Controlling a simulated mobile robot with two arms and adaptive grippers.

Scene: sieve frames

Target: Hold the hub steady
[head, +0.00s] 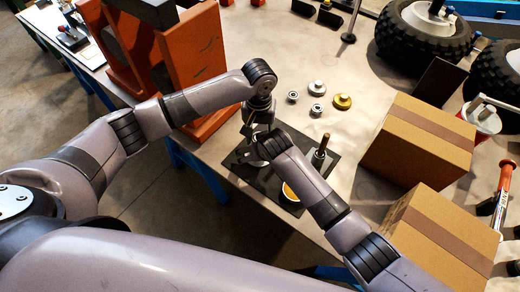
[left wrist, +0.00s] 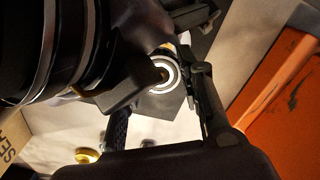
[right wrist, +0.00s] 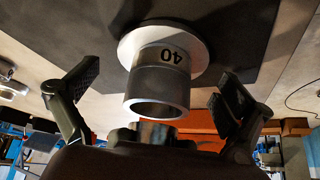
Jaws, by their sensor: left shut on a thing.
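The hub (right wrist: 158,85) is a grey metal cylinder with an open bore, a pale round flange and the mark 40. In the right wrist view its flange is against the dark mat (right wrist: 225,35). My right gripper (right wrist: 155,97) is open, one finger on each side of the hub, with gaps. In the left wrist view a bright ring (left wrist: 165,72) shows by the fingers of my left gripper (left wrist: 165,88), which is shut on the hub. In the head view the left gripper (head: 250,130) is low over the mat, and the arms hide most of the hub.
A dark post (head: 320,150) and a yellow-and-white ring (head: 290,191) are on the mat. Cardboard boxes (head: 420,140) stand right, an orange frame (head: 190,50) left. The table's front edge is close.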

